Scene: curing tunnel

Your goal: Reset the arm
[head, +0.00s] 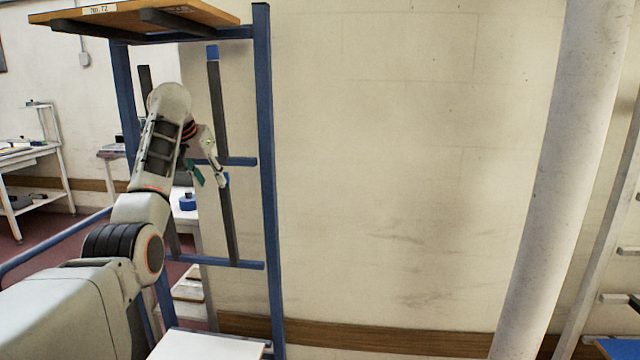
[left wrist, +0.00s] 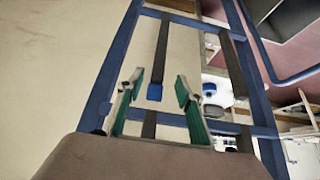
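My left arm comes in from the left in the head view and is bent at the elbow. Its left gripper (head: 209,174) hangs beside the blue-framed rack (head: 263,150). In the left wrist view the left gripper (left wrist: 164,92) has its two green-padded fingers apart with nothing between them. The rack's blue frame and dark upright bars (left wrist: 162,45) show behind the fingers, and I cannot tell how near they are. My right gripper is in neither view.
The rack has a wooden top board (head: 140,18) and a white low shelf (head: 207,344). A round pale column (head: 556,170) stands at the right. White tables (head: 30,152) stand at the far left. Bare wall (head: 410,170) fills the middle.

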